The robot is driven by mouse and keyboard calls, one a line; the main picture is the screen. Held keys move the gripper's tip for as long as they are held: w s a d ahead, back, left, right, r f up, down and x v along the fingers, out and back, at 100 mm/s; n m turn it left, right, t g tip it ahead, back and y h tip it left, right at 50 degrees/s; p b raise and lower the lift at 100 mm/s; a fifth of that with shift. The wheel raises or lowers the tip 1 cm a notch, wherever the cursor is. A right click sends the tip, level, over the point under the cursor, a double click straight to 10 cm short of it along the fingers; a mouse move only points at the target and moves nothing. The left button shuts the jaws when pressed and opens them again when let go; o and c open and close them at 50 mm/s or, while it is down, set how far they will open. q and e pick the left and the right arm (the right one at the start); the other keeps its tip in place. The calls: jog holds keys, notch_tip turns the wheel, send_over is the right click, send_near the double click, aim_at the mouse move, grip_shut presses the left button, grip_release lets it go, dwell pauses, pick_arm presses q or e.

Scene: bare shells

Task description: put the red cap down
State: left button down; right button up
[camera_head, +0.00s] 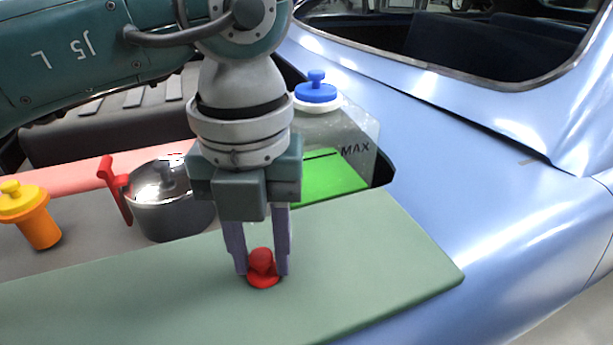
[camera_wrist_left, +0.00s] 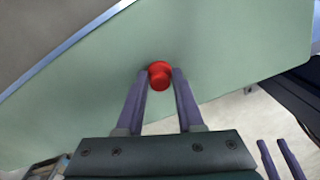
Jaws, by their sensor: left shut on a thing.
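The red cap (camera_head: 262,268) has a round knob on a wider flange. My left gripper (camera_head: 264,272) points down and is shut on the red cap, one finger on each side. The cap is upright, right at the pale green board (camera_head: 390,250); I cannot tell whether its flange touches the board. In the left wrist view the cap (camera_wrist_left: 160,75) sits between the fingertips, over the bare board (camera_wrist_left: 230,50). My right gripper (camera_wrist_left: 282,160) shows at the lower right corner of that view, its fingers apart with nothing seen between them.
Behind the board stand a grey pot (camera_head: 172,213) with a red handle, an orange cup with a yellow top (camera_head: 38,220), and a clear tank with a blue cap (camera_head: 316,90). A green block (camera_head: 335,180) lies before the tank. Blue car bodywork (camera_head: 480,200) is at right. The board around the cap is clear.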

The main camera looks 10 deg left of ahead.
aim_at(262, 253)
pick_arm(q)
jog(key=c, duration=1)
grip_release()
jog(key=shift+f, duration=0.15)
jog(key=o, duration=0.5)
jog(key=shift+r, duration=0.35)
notch_tip(262, 253, up, 12)
jog(key=shift+f, duration=0.15)
